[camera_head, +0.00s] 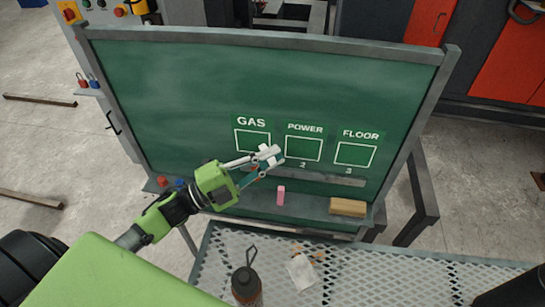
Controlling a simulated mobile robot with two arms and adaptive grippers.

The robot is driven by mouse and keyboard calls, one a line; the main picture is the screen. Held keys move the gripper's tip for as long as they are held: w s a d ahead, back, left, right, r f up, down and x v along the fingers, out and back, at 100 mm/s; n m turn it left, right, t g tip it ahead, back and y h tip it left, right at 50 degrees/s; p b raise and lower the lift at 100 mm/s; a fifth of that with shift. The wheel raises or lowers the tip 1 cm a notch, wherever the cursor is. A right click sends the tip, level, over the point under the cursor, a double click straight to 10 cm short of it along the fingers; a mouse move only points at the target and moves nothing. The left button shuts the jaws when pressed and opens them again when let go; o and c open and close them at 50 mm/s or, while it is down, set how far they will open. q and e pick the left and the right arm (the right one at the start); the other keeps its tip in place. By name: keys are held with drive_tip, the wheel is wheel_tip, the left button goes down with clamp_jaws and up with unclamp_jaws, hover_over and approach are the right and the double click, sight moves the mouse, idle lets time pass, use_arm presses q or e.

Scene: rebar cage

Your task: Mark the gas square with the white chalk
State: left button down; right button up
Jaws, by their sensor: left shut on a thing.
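The green chalkboard (180,110) stands ahead of me. The square under the word GAS (252,138) is the leftmost of three white-outlined squares. My left gripper (266,161) is in front of that square's lower right, hiding its lower part. It is shut on a small white piece that looks like the white chalk (269,152), though fingers and chalk are hard to separate. I cannot tell whether the chalk touches the board. No chalk mark shows in the visible part of the gas square. My right gripper is not in view.
The POWER square (303,149) and FLOOR square (354,154) are to the right. A pink chalk (281,195) and a wooden eraser (348,207) are on the board's ledge.

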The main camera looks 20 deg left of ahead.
use_arm(q)
drive_tip(key=s+a+r+p, duration=0.1)
drive_tip(key=a+r, duration=0.1)
drive_tip(key=a, duration=0.4)
drive_tip(key=shift+w+d+f+p, duration=0.1)
drive_tip(key=shift+w+d+p, duration=0.15)
drive_tip(key=shift+d, duration=0.9)
drive_tip(key=shift+w+d+f+p, duration=0.15)
drive_tip(key=shift+d+p, duration=0.1)
drive_tip(key=shift+d, duration=0.95)
drive_tip(key=shift+w+d+f+p, duration=0.1)
drive_tip(key=shift+w+d+p, duration=0.15)
drive_tip(key=shift+d, duration=0.9)
drive_tip(key=s+a, duration=0.1)
drive_tip(key=a, duration=0.6)
drive_tip(key=shift+s, duration=0.4)
drive_tip(key=shift+s+d, duration=0.1)
drive_tip(key=shift+s+d+p, duration=0.25)
drive_tip(key=shift+s+p, duration=0.15)
drive_tip(key=shift+s, duration=0.55)
drive_tip(key=shift+s+d+p, duration=0.2)
drive_tip(key=shift+s+p, duration=0.25)
drive_tip(key=shift+s, duration=0.5)
drive_tip(key=shift+s+d+p, duration=0.25)
drive_tip(key=shift+s+p, duration=0.15)
drive_tip(key=shift+s, duration=0.55)
